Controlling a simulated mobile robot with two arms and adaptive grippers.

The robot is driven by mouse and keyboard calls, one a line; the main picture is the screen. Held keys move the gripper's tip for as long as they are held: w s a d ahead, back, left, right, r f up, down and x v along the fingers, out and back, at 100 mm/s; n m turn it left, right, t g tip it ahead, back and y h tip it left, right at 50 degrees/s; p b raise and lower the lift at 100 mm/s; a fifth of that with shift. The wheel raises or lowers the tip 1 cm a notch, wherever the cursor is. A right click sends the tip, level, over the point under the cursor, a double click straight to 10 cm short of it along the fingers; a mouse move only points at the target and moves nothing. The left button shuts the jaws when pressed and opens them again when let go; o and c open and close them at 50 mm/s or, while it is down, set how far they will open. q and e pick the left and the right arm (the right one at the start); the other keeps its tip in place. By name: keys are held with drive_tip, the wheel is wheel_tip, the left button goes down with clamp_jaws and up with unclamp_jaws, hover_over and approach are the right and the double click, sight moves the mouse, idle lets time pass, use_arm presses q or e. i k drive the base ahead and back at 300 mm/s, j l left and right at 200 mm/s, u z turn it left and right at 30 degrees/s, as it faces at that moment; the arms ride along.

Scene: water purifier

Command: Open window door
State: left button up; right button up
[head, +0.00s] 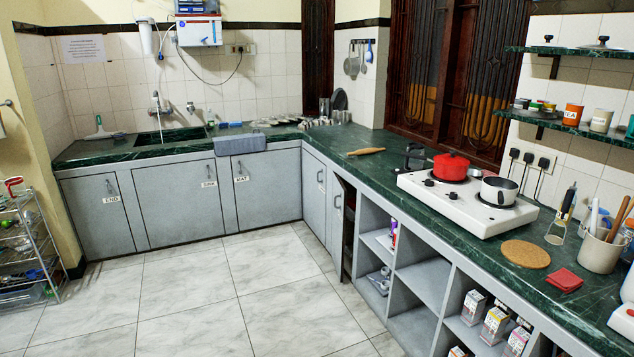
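The window (452,70) is at the upper right of the head view, above the green counter. It has dark brown wooden frames and shutters with dark patterned bars and orange-brown lower parts. Its top is cut off by the picture edge, and the shelves and counter items border its right side. I cannot tell whether its shutters are latched. A narrower dark wooden panel (318,50) stands in the wall recess further left. Neither of my grippers is in view.
A green counter (330,146) runs in an L below the window. A white stove (468,204) with a red pot (451,166) and a saucepan (499,190) stands before the window. A cabinet door (347,238) is ajar. The tiled floor (200,285) is clear.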

sight(339, 192)
drive_tip(key=i+j+u, duration=0.1)
drive_tip(key=i+u, duration=0.25)
drive_tip(key=i, duration=1.75)
